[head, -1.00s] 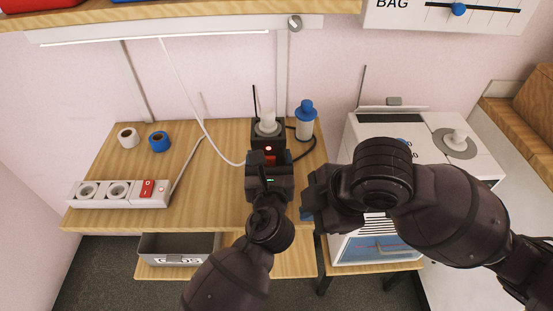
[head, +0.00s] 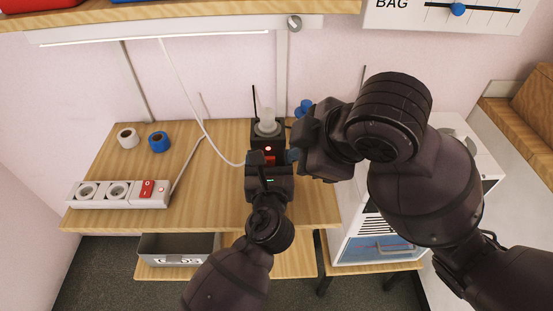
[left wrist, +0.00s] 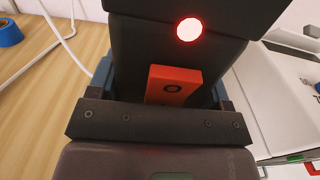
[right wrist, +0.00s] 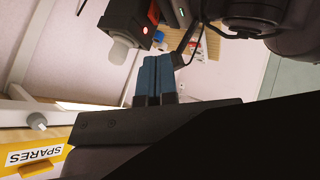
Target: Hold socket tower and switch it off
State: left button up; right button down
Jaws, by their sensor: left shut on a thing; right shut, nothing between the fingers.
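The dark socket tower (head: 262,148) stands upright near the table's back right, with a pale plug (head: 267,123) on top. Its red lamp (left wrist: 189,29) is lit above a red rocker switch (left wrist: 173,86). My left gripper (head: 269,163) is shut on the tower's lower body, a finger on each side, with the switch between them. My right gripper (head: 292,156) is shut and empty, its blue fingertips just right of the tower at about lamp height in the picture. In the right wrist view the tower (right wrist: 124,14) is beyond the shut fingers (right wrist: 157,80); contact is not visible.
A white power strip (head: 118,194) with a red switch and lit lamp lies at the table's left. White and blue tape rolls (head: 159,142) lie behind it. A blue-capped bottle (head: 304,107) is mostly hidden by my right gripper. A white cable runs beside the tower.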

aim_at(276, 151)
jog(key=shift+f, duration=0.1)
jog(key=x, duration=0.9)
jog(key=shift+w+a+f, duration=0.15)
jog(key=shift+w+f, duration=0.05)
jog(key=shift+f, duration=0.1)
jog(key=shift+w, duration=0.4)
jog(key=shift+r, duration=0.2)
jog(key=shift+r, duration=0.7)
jog(key=shift+r, duration=0.1)
